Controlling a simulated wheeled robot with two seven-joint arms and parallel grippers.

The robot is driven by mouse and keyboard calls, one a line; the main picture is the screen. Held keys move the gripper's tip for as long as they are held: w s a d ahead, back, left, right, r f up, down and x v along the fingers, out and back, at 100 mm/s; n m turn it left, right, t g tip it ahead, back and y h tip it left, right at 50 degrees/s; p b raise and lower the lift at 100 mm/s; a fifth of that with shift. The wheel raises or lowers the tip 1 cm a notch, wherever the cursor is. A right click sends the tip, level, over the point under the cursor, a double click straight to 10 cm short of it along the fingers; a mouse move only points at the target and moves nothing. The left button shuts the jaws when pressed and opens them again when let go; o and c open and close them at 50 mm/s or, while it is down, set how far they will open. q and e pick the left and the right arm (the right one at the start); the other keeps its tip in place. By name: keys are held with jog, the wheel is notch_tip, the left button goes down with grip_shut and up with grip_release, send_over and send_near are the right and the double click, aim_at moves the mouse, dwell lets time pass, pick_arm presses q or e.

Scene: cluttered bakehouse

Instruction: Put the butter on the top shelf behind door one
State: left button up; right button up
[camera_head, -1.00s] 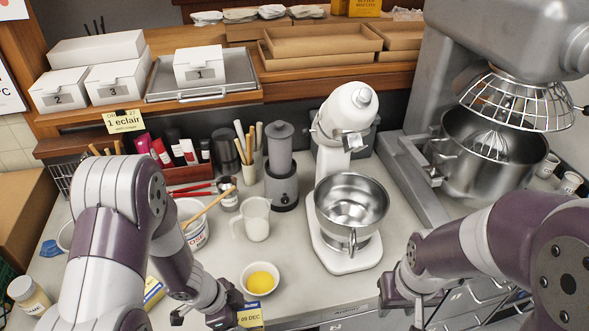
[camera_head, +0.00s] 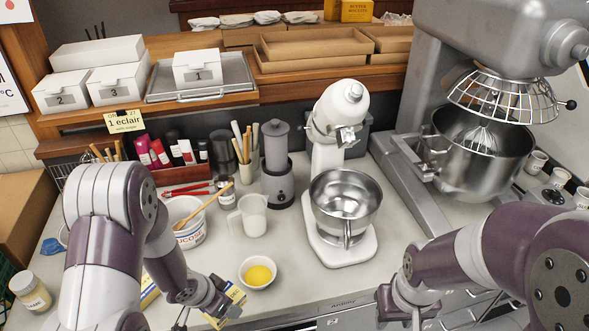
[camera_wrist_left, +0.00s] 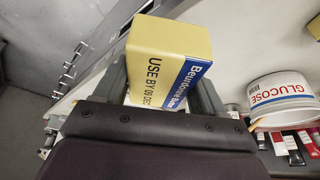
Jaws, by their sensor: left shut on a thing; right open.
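The butter is a yellow, white and blue block (camera_wrist_left: 168,62) in the left wrist view, with "USE BY 09 DEC" on one face. My left gripper (camera_head: 212,302) is shut on it, one finger on each side. In the head view the butter (camera_head: 232,298) shows at the lower middle, near the counter's front edge, partly hidden by my gripper. My right gripper (camera_head: 408,312) is open and empty in front of the counter at lower right, partly cut off by the picture's bottom edge. I cannot make out door one or its top shelf in these frames.
A bowl of yellow liquid (camera_head: 258,272) stands beside the butter. A glucose tub (camera_head: 188,237), a jug (camera_head: 252,215) and a stand mixer (camera_head: 342,245) occupy the counter. Another yellow-blue pack (camera_head: 149,291) lies partly behind my left arm. Box 1 (camera_head: 197,70) stands on a tray behind.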

pick_arm(q)
jog(key=w+f+n+y+b, duration=0.1)
jog(key=n, duration=0.1)
jog(key=w+a+f+n+b, duration=0.1)
jog(key=n, duration=0.1)
jog(key=w+a+f+n+t+y+b, duration=0.1)
jog(key=f+n+b, duration=0.1)
jog(key=n, duration=0.1)
jog(key=shift+w+a+y, duration=0.2)
jog(key=shift+w+y, duration=0.1)
jog(key=shift+w+d+f+b, duration=0.1)
jog(key=shift+w+f+b, duration=0.1)
jog(key=shift+f+b, duration=0.4)
jog(key=shift+d, duration=0.1)
jog(key=shift+r, duration=0.1)
